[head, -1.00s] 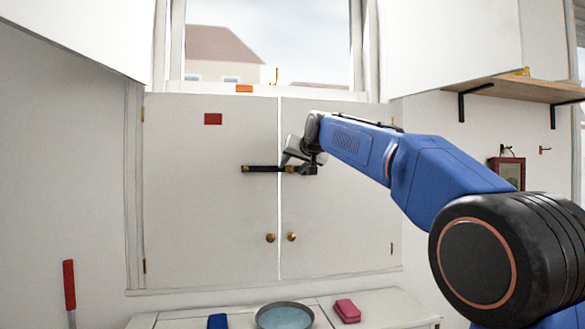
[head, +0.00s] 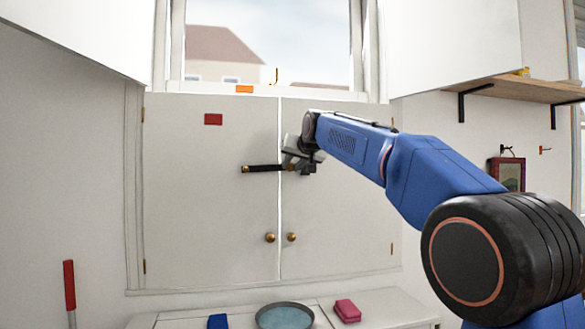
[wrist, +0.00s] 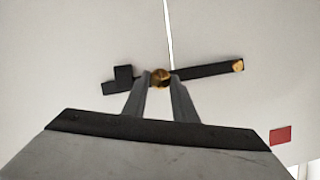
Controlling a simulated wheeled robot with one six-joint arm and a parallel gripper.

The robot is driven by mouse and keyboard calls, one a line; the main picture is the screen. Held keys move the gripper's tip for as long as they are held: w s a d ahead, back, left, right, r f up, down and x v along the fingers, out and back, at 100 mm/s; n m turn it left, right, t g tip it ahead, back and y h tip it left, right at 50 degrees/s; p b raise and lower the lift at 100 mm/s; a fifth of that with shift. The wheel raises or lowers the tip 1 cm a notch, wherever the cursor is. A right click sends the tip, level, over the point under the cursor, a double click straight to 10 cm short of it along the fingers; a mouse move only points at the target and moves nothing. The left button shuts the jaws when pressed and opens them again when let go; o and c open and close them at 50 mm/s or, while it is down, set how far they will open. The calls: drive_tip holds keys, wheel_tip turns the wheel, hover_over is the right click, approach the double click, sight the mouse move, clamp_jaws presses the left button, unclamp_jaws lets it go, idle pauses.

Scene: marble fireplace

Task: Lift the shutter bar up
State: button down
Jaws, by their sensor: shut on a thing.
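The shutter bar (head: 264,168) is a dark bar lying across the gap between two white shutters, with a brass pivot at its left end. It tilts slightly, its right side a little higher. In the wrist view, which is turned about upside down, the bar (wrist: 208,71) has a brass knob (wrist: 160,77) between my fingers. My gripper (head: 294,166) is shut on this knob, and it also shows in the wrist view (wrist: 160,82). A black bracket (wrist: 123,74) sits at the bar's far end; whether they touch I cannot tell.
Two brass door knobs (head: 270,238) sit lower on the shutters. A red tag (head: 213,119) is on the left shutter. A ledge below holds a round pan (head: 284,316), a blue block (head: 217,321) and a pink block (head: 347,310). A wooden shelf (head: 520,90) is at right.

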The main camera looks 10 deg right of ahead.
drive_tip(key=a+r+n+h, duration=0.4)
drive_tip(key=a+r+n, duration=0.2)
drive_tip(key=r, duration=0.5)
drive_tip(key=shift+a+r+n+t+h, duration=0.55)
drive_tip(key=shift+a+n, duration=0.8)
drive_tip(key=shift+a, duration=0.85)
drive_tip(key=shift+a+r+n+t+h, duration=0.1)
drive_tip(key=shift+a+n+t+h, duration=0.2)
drive_tip(key=shift+a+n+h, duration=1)
drive_tip(key=shift+a+r+n+t+h, duration=0.15)
drive_tip(key=shift+a+r+n+t, duration=0.25)
drive_tip(key=shift+a+n, duration=1.9)
drive_tip(key=shift+a+m, duration=0.8)
drive_tip(key=shift+m, duration=0.05)
drive_tip(key=c, duration=1.4)
unclamp_jaws()
drive_tip(key=shift+c, duration=0.2)
